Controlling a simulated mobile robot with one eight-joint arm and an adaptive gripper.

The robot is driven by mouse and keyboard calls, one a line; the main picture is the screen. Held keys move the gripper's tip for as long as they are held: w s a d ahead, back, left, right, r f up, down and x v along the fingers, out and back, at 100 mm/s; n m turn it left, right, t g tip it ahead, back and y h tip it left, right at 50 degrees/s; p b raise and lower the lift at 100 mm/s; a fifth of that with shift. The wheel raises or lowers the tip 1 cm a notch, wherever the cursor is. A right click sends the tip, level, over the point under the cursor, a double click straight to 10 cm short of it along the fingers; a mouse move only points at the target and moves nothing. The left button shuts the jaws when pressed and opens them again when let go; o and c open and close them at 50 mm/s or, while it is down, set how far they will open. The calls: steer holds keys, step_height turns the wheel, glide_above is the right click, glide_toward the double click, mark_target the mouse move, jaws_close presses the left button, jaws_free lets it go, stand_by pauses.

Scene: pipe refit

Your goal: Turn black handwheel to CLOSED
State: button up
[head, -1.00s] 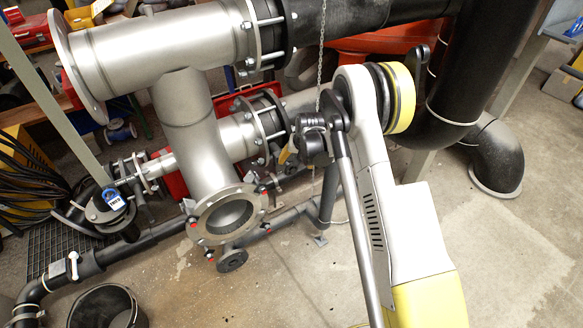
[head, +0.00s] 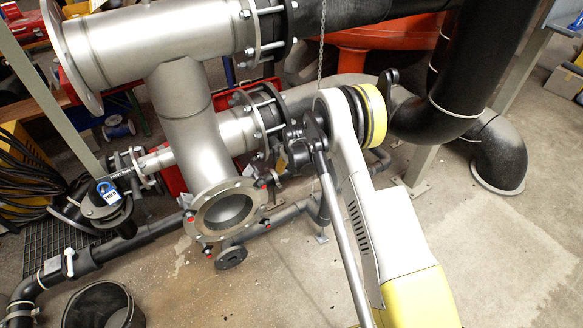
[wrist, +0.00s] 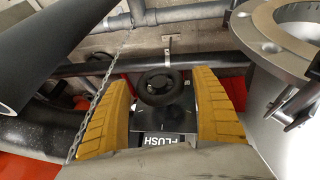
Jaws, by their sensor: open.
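A small black handwheel (wrist: 160,98) shows in the wrist view, in the gap between the two yellow fingers of my gripper (wrist: 162,80). The fingers are spread apart, one on each side of the wheel, and neither visibly grips it. I cannot tell how far the wheel lies beyond the fingertips. A dark plate with a white label reading "FLUSH" (wrist: 160,140) is just below the wheel in the picture. No CLOSED mark is readable. In the head view my gripper is mostly hidden behind my arm, near the black pipe coupling, and the handwheel cannot be made out.
A grey flanged pipe (wrist: 285,35) is close on the right of the wrist view. A chain (wrist: 97,95) hangs at the left beside a thick black pipe (wrist: 60,50). In the head view a grey tee pipe (head: 188,110) stands left of my arm. Floor (head: 480,250) at right is clear.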

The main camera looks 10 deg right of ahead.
steer(key=shift+w+f, duration=0.1)
steer(key=shift+f, duration=0.15)
steer(key=c, duration=1.1)
steer(key=shift+d+m+g+y, duration=0.15)
steer(key=shift+m+g+y, duration=0.25)
steer(key=shift+y, duration=0.8)
steer(key=shift+c, duration=0.2)
steer(key=shift+a+g+y, duration=0.2)
steer(key=shift+g+y, duration=0.1)
steer(key=shift+y, duration=0.6)
steer(key=o, duration=1.1)
steer(key=shift+o, duration=0.2)
